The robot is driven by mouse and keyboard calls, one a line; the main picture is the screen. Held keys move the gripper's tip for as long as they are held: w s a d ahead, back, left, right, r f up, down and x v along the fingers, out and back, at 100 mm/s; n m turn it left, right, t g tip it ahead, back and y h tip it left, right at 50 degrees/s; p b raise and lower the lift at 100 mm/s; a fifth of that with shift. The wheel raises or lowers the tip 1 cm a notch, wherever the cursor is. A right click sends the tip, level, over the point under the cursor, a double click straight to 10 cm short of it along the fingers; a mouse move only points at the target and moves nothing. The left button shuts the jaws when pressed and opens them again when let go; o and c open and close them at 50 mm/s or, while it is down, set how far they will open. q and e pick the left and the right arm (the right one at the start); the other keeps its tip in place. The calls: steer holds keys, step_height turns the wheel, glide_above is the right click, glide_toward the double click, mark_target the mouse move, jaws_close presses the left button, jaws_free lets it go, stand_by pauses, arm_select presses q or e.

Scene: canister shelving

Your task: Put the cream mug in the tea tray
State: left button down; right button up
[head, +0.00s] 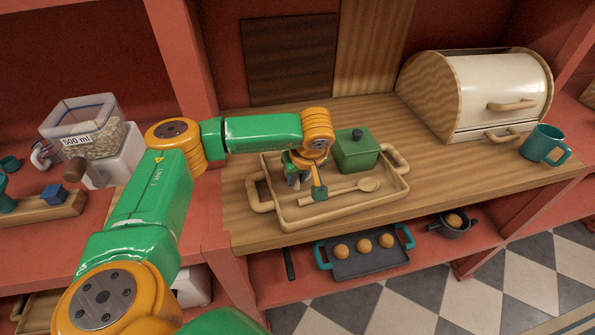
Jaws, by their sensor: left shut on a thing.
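The tea tray (350,214), light wood with a handle at each end, lies on the wooden counter. My left gripper (306,186) reaches down over the tray's left half, shut on a pale thing (297,181) that is mostly hidden behind it. I cannot make out for sure that this is the cream mug, and no cream mug shows elsewhere. A wooden spoon (368,185) lies in the tray, its handle running towards the gripper. My right gripper is not in view.
A green lidded box (356,152) stands at the tray's back edge. A bread bin (490,95) and teal mug (543,144) stand at right. Below, a dark tray (368,262) holds three round buns. The counter is clear between tray and bread bin.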

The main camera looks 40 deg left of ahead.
arm_select(q)
steer(key=shift+f+b, duration=0.35)
steer(key=c, duration=0.8)
jaws_free()
steer(key=shift+r, duration=0.25)
steer(key=shift+d+r, duration=0.15)
steer(key=shift+r, duration=0.05)
steer(key=b+v, duration=0.2)
steer(key=v, duration=0.9)
steer(key=shift+r, duration=0.3)
steer(key=shift+s, duration=0.1)
